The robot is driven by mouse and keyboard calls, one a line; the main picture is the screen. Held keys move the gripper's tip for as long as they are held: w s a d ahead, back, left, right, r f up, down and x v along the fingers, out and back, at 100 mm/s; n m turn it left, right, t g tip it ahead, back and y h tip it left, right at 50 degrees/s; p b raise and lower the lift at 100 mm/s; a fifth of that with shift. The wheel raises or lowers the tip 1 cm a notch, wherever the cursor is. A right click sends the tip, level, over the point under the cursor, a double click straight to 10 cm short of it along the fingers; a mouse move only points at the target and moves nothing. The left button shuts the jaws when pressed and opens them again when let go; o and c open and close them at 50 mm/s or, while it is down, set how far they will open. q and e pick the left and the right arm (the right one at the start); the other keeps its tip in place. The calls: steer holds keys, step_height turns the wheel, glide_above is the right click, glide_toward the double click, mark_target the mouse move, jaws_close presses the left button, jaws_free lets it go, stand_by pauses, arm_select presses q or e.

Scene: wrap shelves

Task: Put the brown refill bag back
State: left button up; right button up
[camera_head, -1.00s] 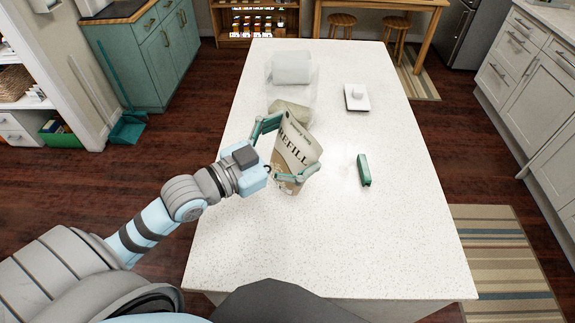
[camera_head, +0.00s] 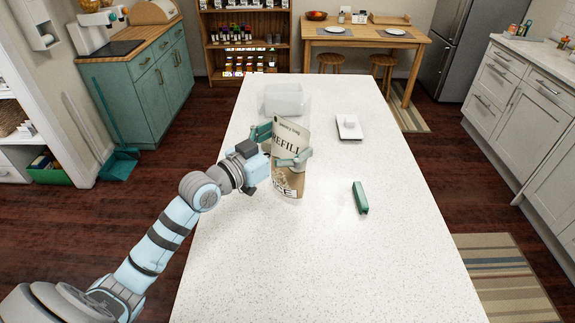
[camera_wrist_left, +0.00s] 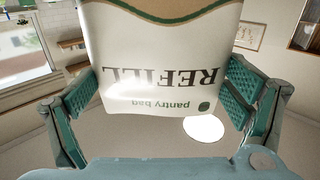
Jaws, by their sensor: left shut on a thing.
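The brown refill bag (camera_head: 290,180) is a tan and white pouch with "REFILL" on it. It stands roughly upright over the left part of the white island. My left gripper (camera_head: 284,148) is shut on it, one finger at each side. In the left wrist view the bag (camera_wrist_left: 160,55) fills the upper middle, its print upside down, between the two green finger pads. I cannot tell whether its bottom touches the island top. My right gripper is not in view.
A clear container (camera_head: 283,100) stands just behind the bag, partly hidden by it. A white scale-like thing (camera_head: 348,127) and a green clip-like thing (camera_head: 360,197) lie to the right. The island's front (camera_head: 320,260) is clear. A wooden shelf (camera_head: 245,45) with jars stands beyond.

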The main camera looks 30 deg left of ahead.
arm_select(q)
step_height(320, 180, down, 6)
steer(key=shift+r+b, duration=0.25)
steer(key=shift+b, duration=0.75)
steer(key=shift+f, duration=0.1)
steer(key=o, duration=1.6)
